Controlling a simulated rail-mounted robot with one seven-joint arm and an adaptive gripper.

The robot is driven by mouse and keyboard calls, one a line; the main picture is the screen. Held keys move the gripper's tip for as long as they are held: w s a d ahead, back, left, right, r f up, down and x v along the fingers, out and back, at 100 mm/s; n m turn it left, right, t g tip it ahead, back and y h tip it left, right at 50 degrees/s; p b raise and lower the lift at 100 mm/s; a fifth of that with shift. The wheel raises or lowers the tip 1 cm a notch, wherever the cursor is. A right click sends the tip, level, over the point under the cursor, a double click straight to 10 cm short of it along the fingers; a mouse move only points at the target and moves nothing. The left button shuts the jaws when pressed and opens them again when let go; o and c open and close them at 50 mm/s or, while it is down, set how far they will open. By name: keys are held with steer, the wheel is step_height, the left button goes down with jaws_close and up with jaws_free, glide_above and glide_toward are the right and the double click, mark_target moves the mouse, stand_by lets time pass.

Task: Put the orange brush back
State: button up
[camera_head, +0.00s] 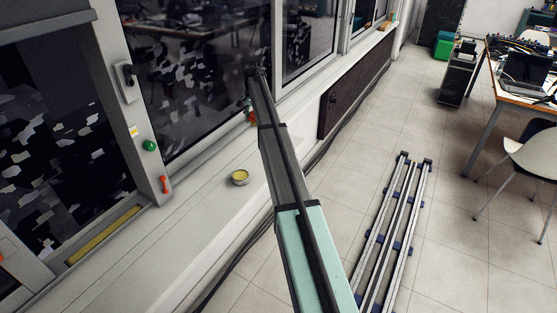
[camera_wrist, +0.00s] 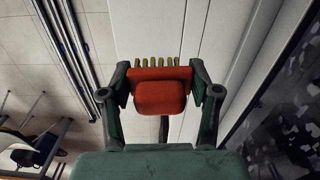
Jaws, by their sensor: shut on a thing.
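The orange brush (camera_wrist: 160,95) is held between the two fingers of my gripper (camera_wrist: 160,88) in the wrist view. Its red-orange body faces the camera, and its pale yellowish bristles point toward the top of the picture, over a light ledge. The fingers touch it at both sides. In the head view my gripper (camera_head: 249,106) is small and partly hidden behind my arm, near the window. A bit of the orange brush (camera_head: 252,118) shows below it, above the sill.
The light sill (camera_head: 190,225) runs under the windows and carries a round tin with yellow contents (camera_head: 239,177). A green knob (camera_head: 150,146) and a red handle (camera_head: 163,184) are on the window frame. A dark panel (camera_head: 352,88) is below the sill. Metal rails (camera_head: 395,230) lie on the floor.

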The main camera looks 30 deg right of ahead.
steer(key=shift+m, duration=0.4)
steer(key=d+f, duration=0.1)
steer(key=f, duration=0.5)
steer(key=d+f+p, duration=0.1)
steer(key=f, duration=0.6)
steer(key=d+f, duration=0.1)
steer(key=f, duration=0.6)
steer(key=shift+w+d+p, duration=0.25)
steer(key=shift+p, duration=0.1)
steer(key=o, duration=1.1)
steer(key=shift+f, duration=0.1)
step_height(320, 180, up, 12)
steer(key=shift+r+b, duration=0.2)
steer(key=shift+b, duration=0.55)
